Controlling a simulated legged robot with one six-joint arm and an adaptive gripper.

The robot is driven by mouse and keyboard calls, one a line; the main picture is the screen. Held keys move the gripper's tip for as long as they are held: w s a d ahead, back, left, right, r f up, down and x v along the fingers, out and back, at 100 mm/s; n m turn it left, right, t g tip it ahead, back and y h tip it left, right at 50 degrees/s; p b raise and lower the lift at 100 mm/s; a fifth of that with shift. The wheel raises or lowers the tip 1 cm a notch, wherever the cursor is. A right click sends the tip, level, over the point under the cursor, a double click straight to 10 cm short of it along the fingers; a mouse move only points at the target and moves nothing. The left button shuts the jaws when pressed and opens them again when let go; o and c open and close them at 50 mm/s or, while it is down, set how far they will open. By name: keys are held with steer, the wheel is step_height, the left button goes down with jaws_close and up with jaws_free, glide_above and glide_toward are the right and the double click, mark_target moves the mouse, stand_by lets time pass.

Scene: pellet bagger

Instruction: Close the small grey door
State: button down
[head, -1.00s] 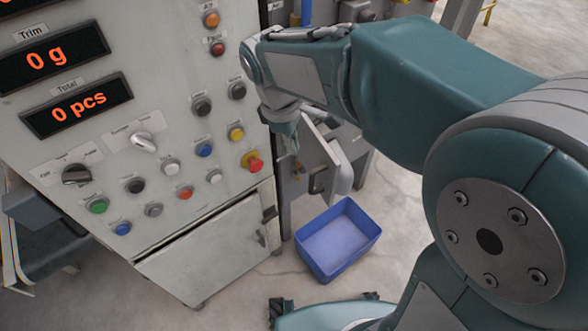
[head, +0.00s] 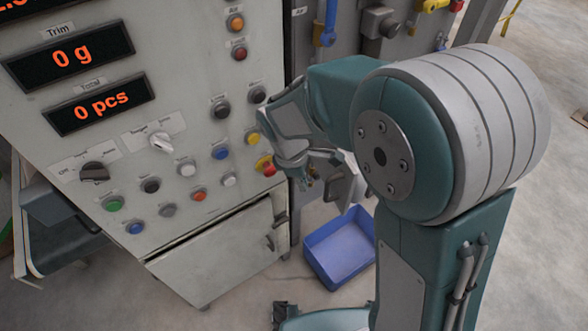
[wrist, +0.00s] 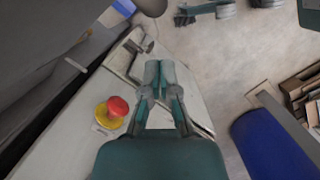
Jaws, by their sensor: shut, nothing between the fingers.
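The small grey door (head: 215,262) is the pale panel low on the front of the control cabinet. A dark gap runs along its top edge, and it looks slightly ajar; how far I cannot tell. Its handle (head: 270,242) is near the right edge. My gripper (head: 312,184) is at the cabinet's right edge, above and right of the door, apart from it. In the wrist view my gripper (wrist: 160,66) is shut and empty, pointing down along the cabinet front. Part of the door (wrist: 122,58) shows beyond the fingertips, to the left.
A red emergency button (head: 266,165) on yellow sits close left of my gripper; it also shows in the wrist view (wrist: 117,107). A blue bin (head: 340,248) stands on the floor right of the cabinet, below a grey plate (head: 345,188). Floor before the door is clear.

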steer(key=d, duration=0.3)
steer(key=shift+s+d+r, duration=0.1)
steer(key=shift+s, duration=0.2)
